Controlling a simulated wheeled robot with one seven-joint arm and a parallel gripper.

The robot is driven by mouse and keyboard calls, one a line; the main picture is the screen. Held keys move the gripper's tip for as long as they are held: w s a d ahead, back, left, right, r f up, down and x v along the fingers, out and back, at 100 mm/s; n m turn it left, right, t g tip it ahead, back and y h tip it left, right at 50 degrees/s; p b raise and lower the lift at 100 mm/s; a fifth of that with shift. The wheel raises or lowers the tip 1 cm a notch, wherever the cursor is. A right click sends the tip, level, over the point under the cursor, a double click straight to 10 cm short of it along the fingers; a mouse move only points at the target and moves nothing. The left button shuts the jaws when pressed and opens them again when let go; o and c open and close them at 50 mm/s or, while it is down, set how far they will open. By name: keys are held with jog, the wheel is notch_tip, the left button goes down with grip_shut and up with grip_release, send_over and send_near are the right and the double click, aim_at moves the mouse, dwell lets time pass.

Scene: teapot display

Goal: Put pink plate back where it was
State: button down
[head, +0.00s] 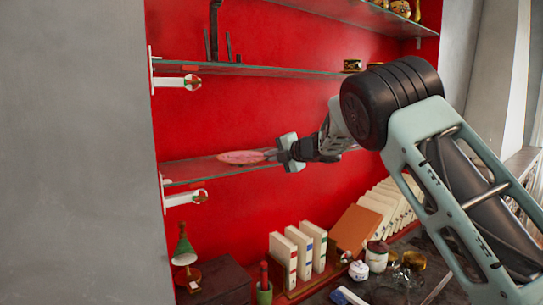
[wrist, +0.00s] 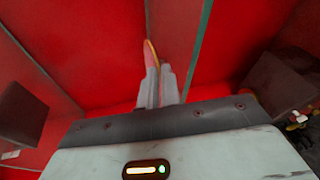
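The pink plate (head: 241,157) is at the left part of the lower glass shelf (head: 192,168) in the head view. It looks roughly flat there; whether it touches the glass or is just above it, I cannot tell. My gripper (head: 272,153) reaches in from the right, with its fingers at the plate's right edge. In the wrist view my gripper (wrist: 160,75) has its two fingers close together, and the plate (wrist: 151,52) shows as a thin, nearly edge-on strip at their tips. The gripper looks shut on the plate's edge.
A higher glass shelf (head: 260,69) runs above, with dark upright pieces at its left. White brackets (head: 186,198) hold the shelves at the left end. The lower shelf around the plate looks clear.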

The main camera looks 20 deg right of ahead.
jog(key=shift+f, duration=0.15)
jog(key=c, duration=1.9)
grip_release()
jog(key=shift+r, duration=0.25)
jog(key=b+v, duration=0.5)
jog(key=v, duration=0.7)
